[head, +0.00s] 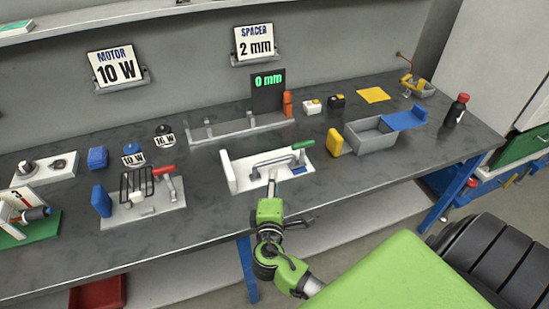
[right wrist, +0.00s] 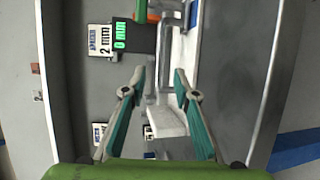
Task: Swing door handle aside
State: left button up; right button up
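A white fixture (head: 236,178) stands on the workbench near its front edge, with an upright wall at its left end. A grey metal handle bar (head: 275,160) with a green end (head: 303,145) runs across it; I take this as the handle. My right gripper (head: 272,177) is at the fixture's front edge, in front of the bar. In the right wrist view, the two fingers (right wrist: 163,100) are wide apart. The grey bar (right wrist: 166,60) and a pale block (right wrist: 166,121) appear between or beyond them; contact cannot be judged. My left gripper is not in view.
A grey open box (head: 371,138) and a yellow block (head: 334,142) stand right of the fixture. A plate with a red-handled clamp (head: 163,170) is to its left. Behind are a post rail (head: 225,131) and a "0 mm" display (head: 267,90). Bench is bare between them.

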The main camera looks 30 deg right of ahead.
aim_at(275, 162)
jog(key=x, duration=0.3)
jog(key=p+x, duration=0.1)
jog(key=x, duration=0.1)
jog(key=shift+w+d+r, duration=0.15)
jog(key=shift+w+d, duration=0.15)
jog(key=x, duration=0.4)
jog(key=shift+x, duration=0.8)
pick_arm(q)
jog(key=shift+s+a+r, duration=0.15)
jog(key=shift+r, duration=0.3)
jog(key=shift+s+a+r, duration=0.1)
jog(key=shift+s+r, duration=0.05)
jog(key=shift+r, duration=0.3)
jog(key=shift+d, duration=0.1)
pick_arm(e)
grip_shut()
